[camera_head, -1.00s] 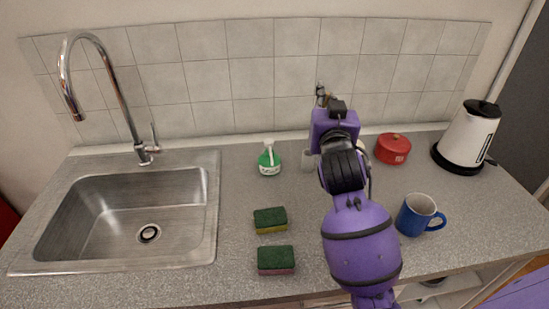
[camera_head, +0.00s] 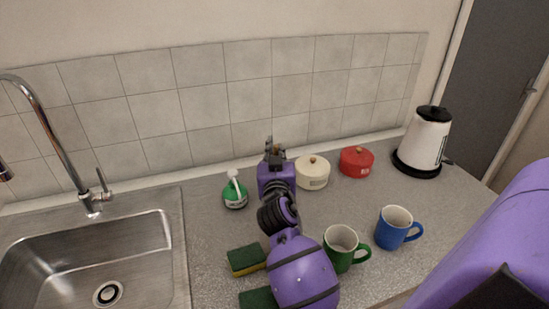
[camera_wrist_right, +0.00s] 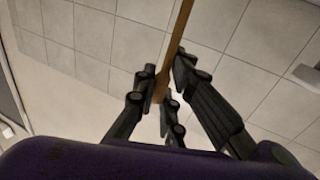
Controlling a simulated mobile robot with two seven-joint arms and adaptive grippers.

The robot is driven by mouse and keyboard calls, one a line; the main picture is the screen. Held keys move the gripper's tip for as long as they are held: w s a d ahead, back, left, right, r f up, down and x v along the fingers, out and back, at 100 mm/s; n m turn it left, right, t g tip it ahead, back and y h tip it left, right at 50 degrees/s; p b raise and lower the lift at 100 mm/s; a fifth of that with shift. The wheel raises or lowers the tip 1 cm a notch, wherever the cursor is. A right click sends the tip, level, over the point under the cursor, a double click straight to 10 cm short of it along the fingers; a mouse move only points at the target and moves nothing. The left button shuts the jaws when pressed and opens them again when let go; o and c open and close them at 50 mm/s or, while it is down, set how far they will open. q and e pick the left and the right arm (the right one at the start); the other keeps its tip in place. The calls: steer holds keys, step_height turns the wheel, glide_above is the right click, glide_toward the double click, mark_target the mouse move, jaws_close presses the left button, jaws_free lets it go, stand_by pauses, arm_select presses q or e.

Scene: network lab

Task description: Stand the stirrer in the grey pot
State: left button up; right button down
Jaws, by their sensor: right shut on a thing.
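My right gripper (camera_head: 273,150) is above the back of the counter, in front of the wall tiles. In the right wrist view its dark fingers (camera_wrist_right: 163,98) are shut around the stirrer (camera_wrist_right: 179,38), a long, thin wooden stick. The stirrer runs up out of the frame there, slightly tilted in the picture. In the head view the stirrer is mostly hidden by the gripper. I cannot make out the grey pot now; my right arm covers the counter between the soap bottle and the cream pot. My left gripper is not in view.
A green soap bottle (camera_head: 235,193) stands left of my right arm. A cream pot (camera_head: 313,174), red pot (camera_head: 356,162) and kettle (camera_head: 423,142) stand to the right. A green mug (camera_head: 340,249), blue mug (camera_head: 393,229) and sponges (camera_head: 246,260) are nearer. A sink (camera_head: 95,250) is left.

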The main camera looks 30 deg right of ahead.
steer(key=shift+f, duration=0.8)
steer(key=shift+f, duration=0.25)
steer(key=c, duration=1.8)
jaws_free()
